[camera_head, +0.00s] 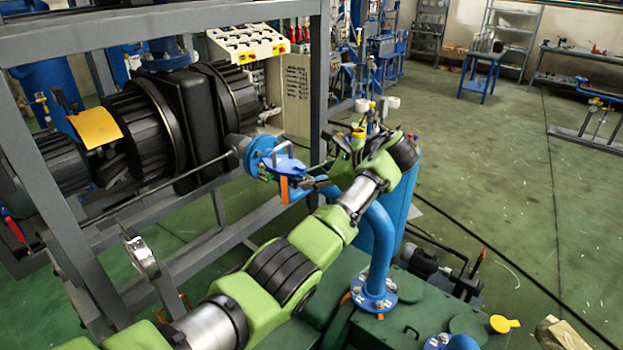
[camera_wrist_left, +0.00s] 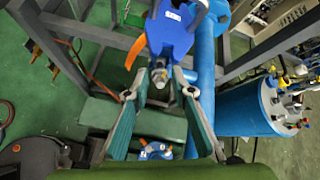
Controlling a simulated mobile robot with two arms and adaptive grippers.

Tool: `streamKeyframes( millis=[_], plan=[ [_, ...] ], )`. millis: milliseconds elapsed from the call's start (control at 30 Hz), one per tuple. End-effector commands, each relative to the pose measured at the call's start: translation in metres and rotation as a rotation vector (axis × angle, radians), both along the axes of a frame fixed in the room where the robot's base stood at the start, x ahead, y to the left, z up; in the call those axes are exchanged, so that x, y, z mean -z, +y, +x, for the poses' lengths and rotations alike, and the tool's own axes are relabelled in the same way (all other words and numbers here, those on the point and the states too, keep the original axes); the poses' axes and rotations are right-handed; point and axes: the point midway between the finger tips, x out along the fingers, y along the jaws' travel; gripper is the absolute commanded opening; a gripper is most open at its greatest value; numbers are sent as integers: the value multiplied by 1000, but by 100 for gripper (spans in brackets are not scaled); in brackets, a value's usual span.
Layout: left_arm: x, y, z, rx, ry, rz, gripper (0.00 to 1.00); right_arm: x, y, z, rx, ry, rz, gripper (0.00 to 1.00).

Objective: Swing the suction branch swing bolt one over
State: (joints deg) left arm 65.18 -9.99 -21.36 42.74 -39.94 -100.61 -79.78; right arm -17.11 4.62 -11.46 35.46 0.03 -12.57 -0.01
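The suction branch (camera_head: 262,153) ends in a blue flange beside the dark pump, with a blue plate (camera_head: 285,163) and an orange strip (camera_head: 284,190) at its end. In the left wrist view, the blue fitting (camera_wrist_left: 172,32) is at the top centre, with the orange strip (camera_wrist_left: 133,53) to its left. A metal swing bolt with a nut (camera_wrist_left: 160,74) points down from it, toward the gap between my fingers. My left gripper (camera_wrist_left: 159,88) is open, its fingers on either side of the bolt's end without visible contact. In the head view, my left gripper (camera_head: 322,163) is just right of the branch, partly hidden.
A grey steel frame (camera_head: 322,80) stands around the pump (camera_head: 150,120). A bent blue pipe (camera_head: 382,245) rises beneath my left arm. A blue vessel (camera_wrist_left: 245,110) with fittings on top stands close to the right. Open green floor (camera_head: 490,160) lies further right.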

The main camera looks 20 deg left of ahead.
Motion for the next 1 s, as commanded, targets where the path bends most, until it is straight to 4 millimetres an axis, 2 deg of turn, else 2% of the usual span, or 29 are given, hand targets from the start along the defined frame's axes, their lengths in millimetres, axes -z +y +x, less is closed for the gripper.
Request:
streamKeyframes(
  millis=[400,533,700,1000],
  plan=[
    [-48,-63,-24,3,-2,0,23,0,1,-1,0,1,1,68],
    [-60,-77,-30,2,-2,1,23,0,1,-1,0,1,1,68],
    [-66,-85,-34,0,0,1,23,0,1,-1,0,1,1,68],
    [-67,-87,-34,0,-1,1,22,0,1,-1,0,1,1,68]
  ],
)
